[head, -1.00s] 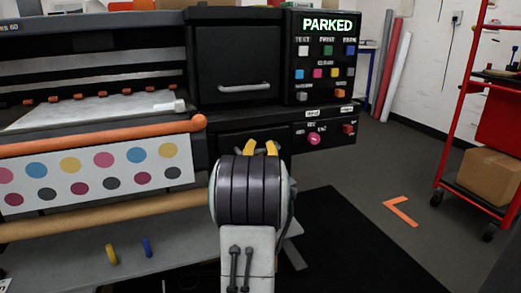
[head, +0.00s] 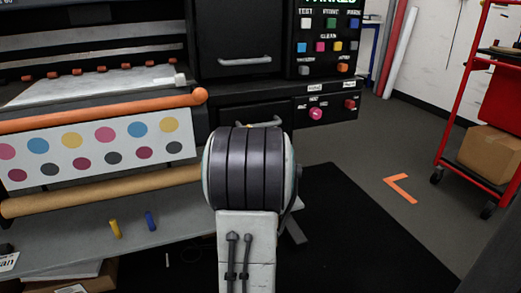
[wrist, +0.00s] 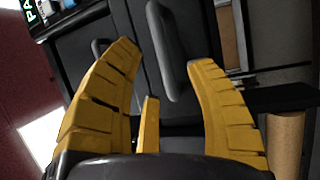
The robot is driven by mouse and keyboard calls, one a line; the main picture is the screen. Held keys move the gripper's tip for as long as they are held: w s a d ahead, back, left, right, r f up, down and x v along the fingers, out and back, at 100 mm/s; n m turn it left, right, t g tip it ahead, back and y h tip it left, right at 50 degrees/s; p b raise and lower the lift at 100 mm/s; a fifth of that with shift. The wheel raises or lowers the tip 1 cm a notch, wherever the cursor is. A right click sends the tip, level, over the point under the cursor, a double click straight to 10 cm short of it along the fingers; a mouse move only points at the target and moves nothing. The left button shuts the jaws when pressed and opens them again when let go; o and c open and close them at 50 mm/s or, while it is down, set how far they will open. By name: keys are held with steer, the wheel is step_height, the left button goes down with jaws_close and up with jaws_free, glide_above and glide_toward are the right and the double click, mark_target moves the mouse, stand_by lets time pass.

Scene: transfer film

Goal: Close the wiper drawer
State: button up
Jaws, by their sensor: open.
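The wiper drawer (head: 228,114) is the dark front below the large black door of the printer. My wrist hides much of it in the head view, and I cannot tell how far out it stands. Its grey handle (head: 268,124) shows just above my wrist. In the wrist view the handle (wrist: 165,40) looks large and close, between and beyond the fingertips. My gripper (wrist: 167,53) is open, with yellow fingers spread to either side of the handle. I cannot tell whether they touch it. In the head view the fingers are almost hidden behind my wrist.
The black door (head: 235,40) with its own handle is above the drawer. A button panel (head: 328,45) is to its right. An orange bar (head: 100,110) and a printed dotted sheet (head: 95,150) are at left. A red cart (head: 470,110) stands at right.

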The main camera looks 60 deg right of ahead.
steer(key=shift+v, duration=2.75)
steer(key=shift+w, duration=0.1)
steer(key=w+a+r+m+y+p, duration=0.1)
steer(key=w+a+r+y+p, duration=0.35)
steer(key=a+p, duration=0.3)
steer(key=w+a+r+y+p, duration=0.3)
steer(key=a+r+p, duration=0.2)
steer(key=a+p, duration=0.25)
steer(key=w+a+r+m+y+p, duration=0.1)
steer(key=w+a+r+y+p, duration=0.4)
steer(key=p, duration=0.3)
steer(key=s+a+r+m+g+y+p, duration=0.1)
steer(key=s+a+r+g+y+p, duration=0.1)
steer(key=s+a+r+p, duration=0.5)
steer(key=s+a+r+m+g+y+p, duration=0.1)
steer(key=s+a+r+g+y+p, duration=0.2)
steer(key=s+a+r+p, duration=0.5)
steer(key=s+a+p, duration=0.1)
steer(key=a+p, duration=0.3)
steer(key=a, duration=0.1)
steer(key=shift+a+m+g, duration=0.15)
steer(key=shift+m+g, duration=0.25)
steer(key=shift+s+r, duration=0.1)
